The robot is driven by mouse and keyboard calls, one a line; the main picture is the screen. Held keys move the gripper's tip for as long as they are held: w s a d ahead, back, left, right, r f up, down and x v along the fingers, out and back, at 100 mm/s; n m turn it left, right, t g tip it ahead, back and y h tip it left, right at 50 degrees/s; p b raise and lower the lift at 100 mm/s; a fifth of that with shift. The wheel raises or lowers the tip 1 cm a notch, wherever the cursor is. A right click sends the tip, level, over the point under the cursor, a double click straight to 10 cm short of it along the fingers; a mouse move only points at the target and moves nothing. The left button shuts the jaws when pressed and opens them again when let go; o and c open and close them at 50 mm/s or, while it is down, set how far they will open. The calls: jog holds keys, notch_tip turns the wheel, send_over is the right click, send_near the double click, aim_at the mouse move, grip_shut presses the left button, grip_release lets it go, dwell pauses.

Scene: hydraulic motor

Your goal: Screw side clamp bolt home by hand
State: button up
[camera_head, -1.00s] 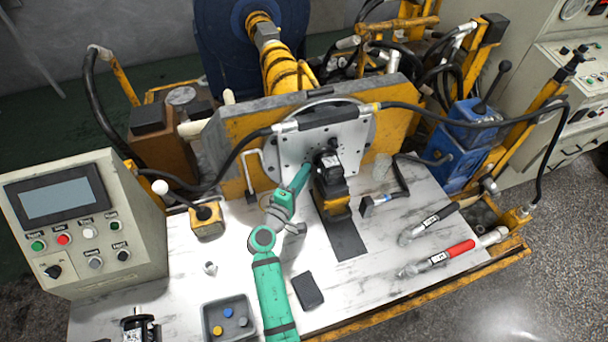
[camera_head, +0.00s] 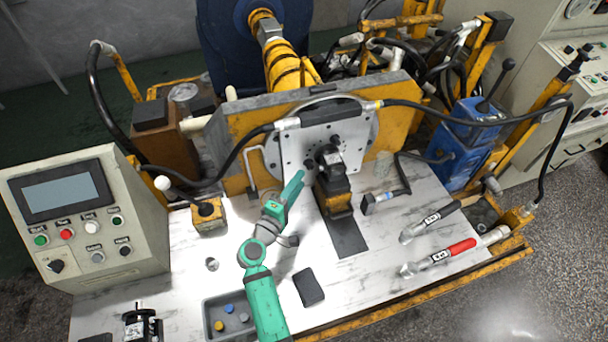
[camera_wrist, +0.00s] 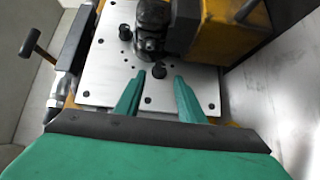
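A small dark bolt head (camera_wrist: 159,71) stands out from the pale mounting plate (camera_wrist: 105,62) in the wrist view. My gripper (camera_wrist: 159,77) has its two green fingers spread around it, with a visible gap on each side. In the head view my gripper (camera_head: 298,177) points up at the lower left part of the upright plate (camera_head: 292,150), and a dark knob (camera_head: 310,164) shows just past its tip. A dark motor-like body (camera_head: 334,180) is mounted against the plate to the right of the gripper. I cannot tell how deep the bolt sits.
Black hoses (camera_head: 245,145) arch over both sides of the plate. A grey tray (camera_head: 208,322) with small coloured pieces and a dark pad (camera_head: 309,287) lie near the front edge. A control box (camera_head: 75,220) stands at left.

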jog(key=shift+v, duration=2.75)
